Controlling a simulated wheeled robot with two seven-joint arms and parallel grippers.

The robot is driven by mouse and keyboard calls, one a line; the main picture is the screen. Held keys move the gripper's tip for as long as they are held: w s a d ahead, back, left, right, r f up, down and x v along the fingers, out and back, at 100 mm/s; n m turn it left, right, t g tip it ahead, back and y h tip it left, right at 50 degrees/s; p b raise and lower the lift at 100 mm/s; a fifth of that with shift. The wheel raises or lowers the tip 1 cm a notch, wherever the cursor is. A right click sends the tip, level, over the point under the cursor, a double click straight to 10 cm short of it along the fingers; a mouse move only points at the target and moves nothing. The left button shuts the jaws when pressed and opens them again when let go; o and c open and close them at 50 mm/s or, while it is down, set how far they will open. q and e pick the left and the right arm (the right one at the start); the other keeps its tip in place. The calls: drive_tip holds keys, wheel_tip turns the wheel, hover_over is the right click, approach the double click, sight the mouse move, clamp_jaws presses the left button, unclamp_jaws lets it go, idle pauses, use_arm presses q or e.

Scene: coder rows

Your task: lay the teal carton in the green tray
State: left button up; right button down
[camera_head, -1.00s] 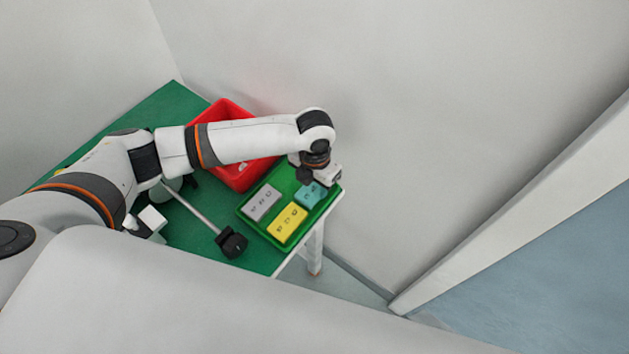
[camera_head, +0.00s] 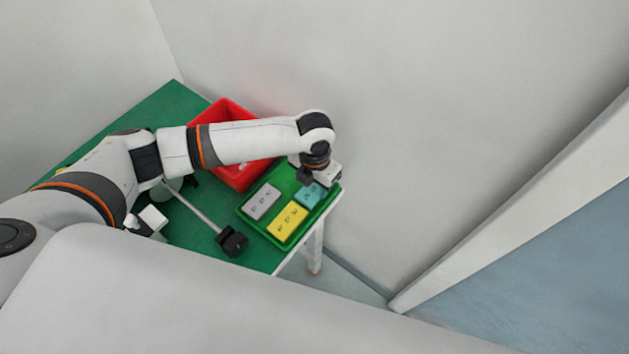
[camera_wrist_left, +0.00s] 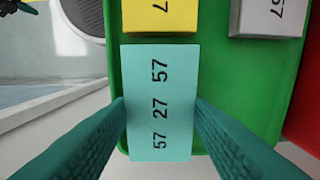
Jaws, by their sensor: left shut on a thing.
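The teal carton (camera_head: 308,195) is at the right end of the green tray (camera_head: 246,215), partly hidden by my left gripper (camera_head: 316,186). In the left wrist view the teal carton (camera_wrist_left: 160,105), printed 57 27 57, lies between my two fingers, which press on its sides. The green tray (camera_wrist_left: 225,90) shows beneath and beside it. I cannot tell whether the carton rests on the tray floor. My left gripper (camera_wrist_left: 160,112) is shut on the teal carton. My right gripper is not in view.
A yellow carton (camera_head: 287,222) and a grey carton (camera_head: 262,202) lie in the tray beside the teal one. A red bin (camera_head: 226,108) stands behind the tray. A black-headed object (camera_head: 232,242) is left of the tray. A wall rises close behind the table.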

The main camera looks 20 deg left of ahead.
use_arm(q)
drive_tip(key=shift+f, duration=0.25)
drive_tip(key=o, duration=0.9)
drive_tip(key=shift+c, duration=0.2)
wheel_tip(320, 180, up, 12)
drive_tip(key=shift+b, duration=0.45)
